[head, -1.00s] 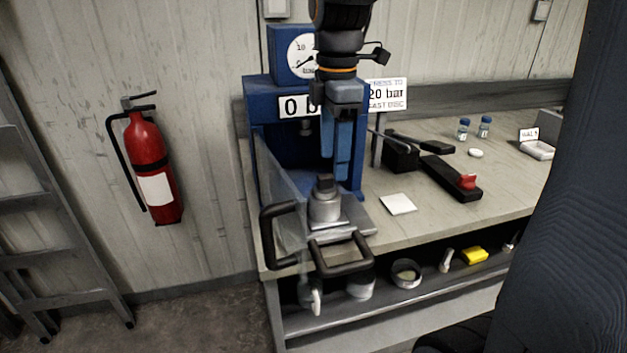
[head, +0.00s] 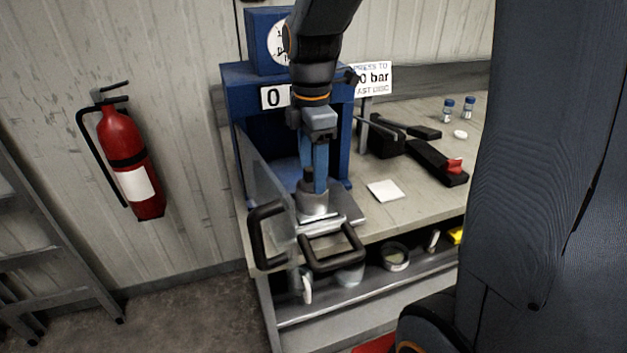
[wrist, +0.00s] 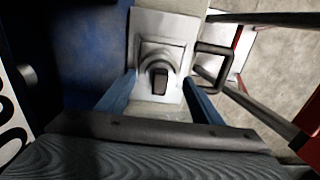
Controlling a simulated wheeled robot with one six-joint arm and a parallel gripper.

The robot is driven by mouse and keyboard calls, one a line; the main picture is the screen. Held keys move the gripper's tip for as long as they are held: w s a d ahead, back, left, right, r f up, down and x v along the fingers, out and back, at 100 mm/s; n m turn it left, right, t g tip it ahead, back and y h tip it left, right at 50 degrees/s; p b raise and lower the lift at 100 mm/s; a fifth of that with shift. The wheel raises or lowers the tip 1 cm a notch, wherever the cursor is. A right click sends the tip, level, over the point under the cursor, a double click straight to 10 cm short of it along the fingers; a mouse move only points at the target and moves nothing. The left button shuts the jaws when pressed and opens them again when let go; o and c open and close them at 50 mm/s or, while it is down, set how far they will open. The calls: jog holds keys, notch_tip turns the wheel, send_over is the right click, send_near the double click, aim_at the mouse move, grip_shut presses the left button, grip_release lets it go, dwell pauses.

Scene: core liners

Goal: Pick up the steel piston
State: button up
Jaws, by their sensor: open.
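The steel piston is a grey metal cylinder (head: 314,203) standing upright on the press's pulled-out metal plate (head: 343,207). In the wrist view the piston (wrist: 152,58) shows from above, with a dark block-like knob on top between the fingers. My gripper (head: 315,187) points down over the piston, with its blue fingers at the piston's top. In the wrist view my gripper (wrist: 158,86) is open, one finger on each side of the knob. Whether the fingers touch it cannot be told.
The blue press (head: 240,95) stands close behind my gripper. A clear guard panel (head: 268,180) with a dark handle (head: 262,235) stands to the left, and another dark handle (head: 332,262) is in front. A white square (head: 384,190) lies on the bench to the right.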

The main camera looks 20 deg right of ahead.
jog(key=shift+f, duration=0.2)
jog(key=c, duration=1.5)
